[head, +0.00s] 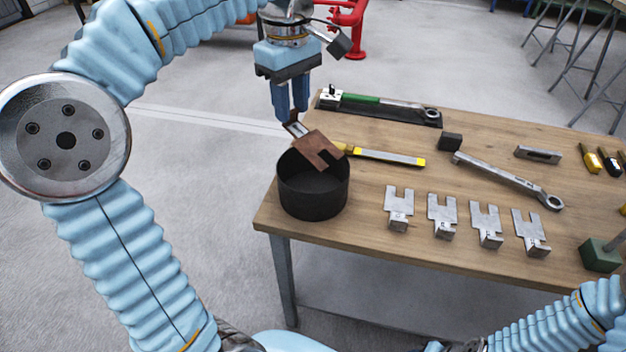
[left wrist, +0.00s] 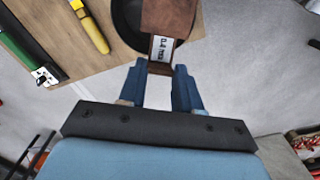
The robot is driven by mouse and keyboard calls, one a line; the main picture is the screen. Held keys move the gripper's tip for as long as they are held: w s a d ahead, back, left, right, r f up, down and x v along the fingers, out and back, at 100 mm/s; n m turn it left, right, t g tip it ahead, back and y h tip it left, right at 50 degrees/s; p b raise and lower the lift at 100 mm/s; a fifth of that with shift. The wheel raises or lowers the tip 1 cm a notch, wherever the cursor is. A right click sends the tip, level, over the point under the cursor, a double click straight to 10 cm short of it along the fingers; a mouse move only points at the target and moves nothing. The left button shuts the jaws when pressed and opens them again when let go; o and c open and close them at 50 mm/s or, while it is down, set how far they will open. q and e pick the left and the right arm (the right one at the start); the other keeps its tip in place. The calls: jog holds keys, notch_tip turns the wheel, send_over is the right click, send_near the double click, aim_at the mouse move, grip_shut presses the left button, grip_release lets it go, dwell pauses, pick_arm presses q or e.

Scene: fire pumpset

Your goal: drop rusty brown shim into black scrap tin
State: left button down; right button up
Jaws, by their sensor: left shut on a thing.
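The rusty brown shim (head: 318,151) is a slotted plate with a pale labelled tab. My left gripper (head: 291,113) is shut on that tab and holds the shim tilted above the black scrap tin (head: 313,199). The tin stands open at the table's left end, and the part of its inside that shows is dark and looks empty. In the left wrist view the shim (left wrist: 168,18) juts out past my left fingertips (left wrist: 158,72), with the tin (left wrist: 127,20) behind it. My right gripper is not in view; only part of my right arm shows at the lower right.
The wooden table (head: 370,245) holds several silver slotted shims (head: 399,208) in a row right of the tin. A yellow-handled tool (head: 385,157), a wrench (head: 510,180), a black tray with a green-handled tool (head: 380,105) and a green block (head: 600,254) lie further along.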

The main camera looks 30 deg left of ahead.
pick_arm(q)
jog(key=shift+f+b, duration=1.05)
jog(key=shift+f, duration=0.25)
jog(key=c, duration=0.7)
grip_release()
jog(key=shift+r, duration=0.15)
notch_tip(320, 180, up, 9)
jog(key=p, duration=0.3)
jog(key=shift+d+r, duration=0.1)
jog(key=shift+r, duration=1.3)
